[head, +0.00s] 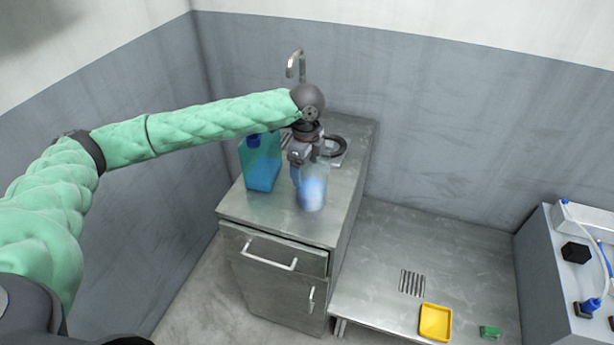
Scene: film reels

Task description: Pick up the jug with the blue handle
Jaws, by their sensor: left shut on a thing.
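The jug (313,192) is a small, clear, bluish vessel over the front right part of the steel cabinet top, and it looks blurred. A blue strip on its left side looks like its handle (296,174). My left gripper (297,163) comes down from above and is shut on the jug at this handle side. The fingertips are small and partly hidden. I cannot tell whether the jug's base touches the cabinet top. My right gripper is not in view.
A blue translucent canister (262,172) stands just left of the jug. On the lower steel bench at right are a yellow tray (435,323) and a green item (489,332).

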